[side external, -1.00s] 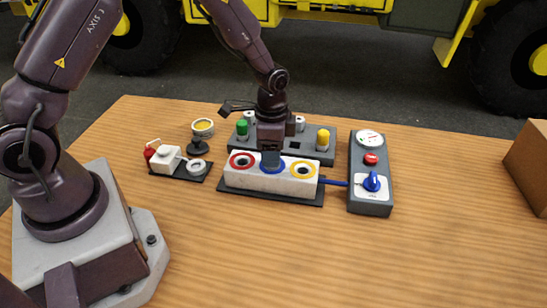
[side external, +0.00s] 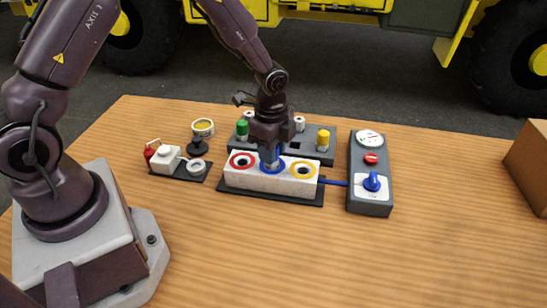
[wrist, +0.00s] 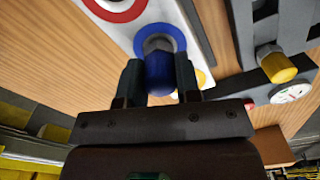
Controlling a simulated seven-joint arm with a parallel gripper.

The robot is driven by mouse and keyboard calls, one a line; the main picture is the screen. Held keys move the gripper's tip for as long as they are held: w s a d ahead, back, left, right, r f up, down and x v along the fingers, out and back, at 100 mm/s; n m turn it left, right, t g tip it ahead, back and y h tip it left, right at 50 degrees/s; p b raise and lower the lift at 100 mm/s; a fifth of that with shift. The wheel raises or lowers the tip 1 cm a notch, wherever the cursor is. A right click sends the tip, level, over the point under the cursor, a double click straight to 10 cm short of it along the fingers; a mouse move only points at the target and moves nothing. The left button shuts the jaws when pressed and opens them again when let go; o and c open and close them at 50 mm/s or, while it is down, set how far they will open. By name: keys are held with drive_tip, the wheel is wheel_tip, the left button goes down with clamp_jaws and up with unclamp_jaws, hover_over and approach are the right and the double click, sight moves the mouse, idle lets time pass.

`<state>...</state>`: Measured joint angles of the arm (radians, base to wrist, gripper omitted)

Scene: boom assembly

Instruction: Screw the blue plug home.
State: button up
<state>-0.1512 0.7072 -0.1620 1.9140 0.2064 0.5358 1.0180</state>
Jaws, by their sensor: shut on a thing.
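The blue plug (wrist: 160,74) sits between the two fingers of my gripper (wrist: 159,84) in the wrist view. My gripper is shut on it. A grey metal part of the plug shows between its blue body and the blue ring (wrist: 175,38) of the white block. In the side view, my gripper (side external: 270,157) points down over the blue ring (side external: 262,169), the middle one on the white block (side external: 250,181). The plug is upright there and mostly hidden by the fingers. How deep its lower end sits cannot be told.
A red ring (side external: 242,160) and a yellow ring (side external: 303,169) flank the blue one. Behind stands a dark rack with a green plug (side external: 242,129) and a yellow plug (side external: 323,139). A grey gauge box (side external: 371,200) stands right. The front table is clear.

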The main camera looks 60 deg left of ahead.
drive_tip(key=m, duration=0.5)
drive_tip(key=shift+m, duration=0.7)
drive_tip(key=m, duration=0.3)
drive_tip(key=shift+f, duration=0.1)
drive_tip(key=m, duration=0.9)
drive_tip(key=o, duration=0.9)
drive_tip(key=shift+o, duration=0.2)
